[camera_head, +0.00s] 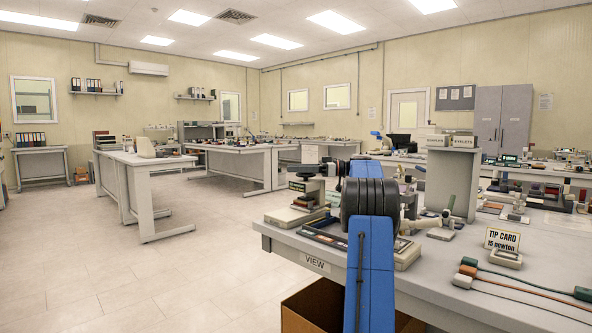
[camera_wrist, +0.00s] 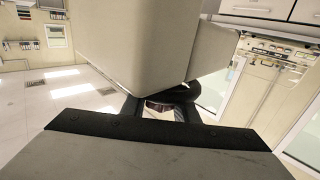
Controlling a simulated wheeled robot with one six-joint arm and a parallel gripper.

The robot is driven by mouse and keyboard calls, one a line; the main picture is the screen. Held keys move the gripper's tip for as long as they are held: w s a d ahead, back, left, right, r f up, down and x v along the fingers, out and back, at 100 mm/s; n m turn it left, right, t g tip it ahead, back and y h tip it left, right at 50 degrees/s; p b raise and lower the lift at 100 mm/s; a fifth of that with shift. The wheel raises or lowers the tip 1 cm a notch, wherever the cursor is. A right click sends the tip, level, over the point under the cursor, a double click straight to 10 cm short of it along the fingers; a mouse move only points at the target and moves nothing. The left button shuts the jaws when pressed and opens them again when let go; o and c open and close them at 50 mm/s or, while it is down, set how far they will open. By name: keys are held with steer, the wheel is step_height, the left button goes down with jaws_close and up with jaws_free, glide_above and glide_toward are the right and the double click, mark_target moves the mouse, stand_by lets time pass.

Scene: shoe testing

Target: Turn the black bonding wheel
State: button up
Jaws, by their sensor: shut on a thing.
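In the wrist view, my gripper (camera_wrist: 159,109) reaches up under a large pale grey housing (camera_wrist: 125,45). Its two dark fingers are shut on a black rounded part, the black bonding wheel (camera_wrist: 180,93), which shows only in part just below the housing. Dark finger and dark wheel run together, so the exact contact is hard to see. In the head view, my blue and black arm stands in front of the workbench (camera_head: 447,262) and hides the gripper and the wheel.
A microscope-like device (camera_head: 310,190) stands left of my arm on the bench. To the right are a tip card sign (camera_head: 503,240), coloured handles with cables (camera_head: 468,266) and a grey upright stand (camera_head: 453,182). An open cardboard box (camera_head: 318,305) sits below. The floor at left is clear.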

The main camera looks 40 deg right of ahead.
steer(key=shift+s+a+n+g+y, duration=0.1)
steer(key=shift+s+n+g+y, duration=0.05)
steer(key=shift+n+g+y, duration=0.55)
steer(key=shift+s+a+n+g+y, duration=0.15)
steer(key=shift+n+g+y, duration=0.25)
steer(key=shift+g, duration=0.5)
steer(key=shift+r+n+g, duration=0.1)
steer(key=shift+n+g, duration=0.2)
steer(key=o, duration=1.1)
step_height(320, 180, up, 10)
steer(key=shift+f, duration=0.1)
